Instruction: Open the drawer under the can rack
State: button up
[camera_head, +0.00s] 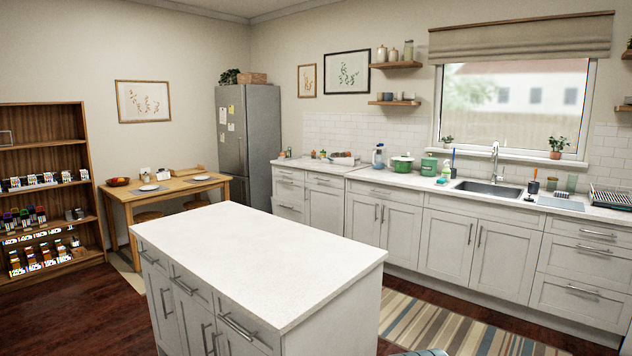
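No rack that clearly holds cans can be made out. A dark wire rack (612,197) stands on the right end of the back counter; its contents are too small to tell. Below that part of the counter is a stack of white drawers with bar handles: a top drawer (575,229), a middle drawer (575,256) and a bottom drawer (560,298). All of them look shut. Another stack of shut drawers (289,193) is at the counter's left end, next to the fridge. My gripper is not in view.
A white-topped island (250,250) stands in front, between me and the back counter. A striped rug (440,325) lies between them on the wood floor. A wooden shelf unit (40,125) and a wooden table (170,192) are at the left. The sink (487,188) is below the window.

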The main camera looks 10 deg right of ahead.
aim_at(337, 180)
jog(key=z, duration=1)
jog(key=i, duration=5.7)
jog(key=u, duration=2.2)
jog(key=i, duration=1.55)
